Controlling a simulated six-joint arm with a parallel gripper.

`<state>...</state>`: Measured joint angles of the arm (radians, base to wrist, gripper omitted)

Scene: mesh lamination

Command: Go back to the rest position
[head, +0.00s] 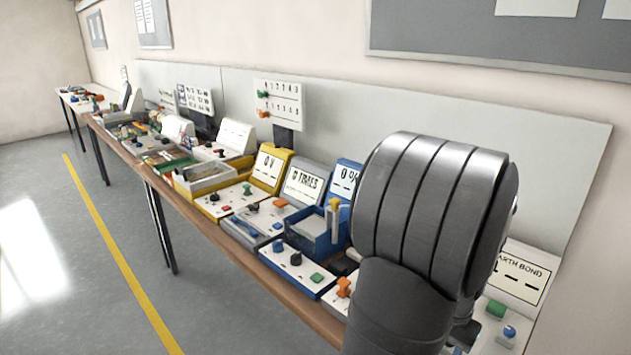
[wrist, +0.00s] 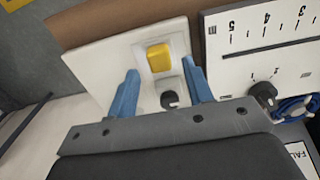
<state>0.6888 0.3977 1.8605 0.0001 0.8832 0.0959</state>
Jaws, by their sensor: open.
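In the wrist view my gripper (wrist: 163,75) is open, with its two blue fingers apart and nothing seen between their tips but the panel behind. A white panel (wrist: 100,58) with a yellow square button (wrist: 158,57) and a dark knob (wrist: 170,98) shows past the fingers. The knob appears between the fingers; whether they touch anything, I cannot tell. In the head view my grey arm fills the right side and hides the gripper.
The long bench (head: 255,262) is crowded with instrument boxes. These include a yellow "0 V" unit (head: 268,165), a grey "TRIPS" unit (head: 303,183) and an "EARTH BOND" unit (head: 519,274). A scale panel (wrist: 265,38) stands right in the wrist view. The floor left is clear.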

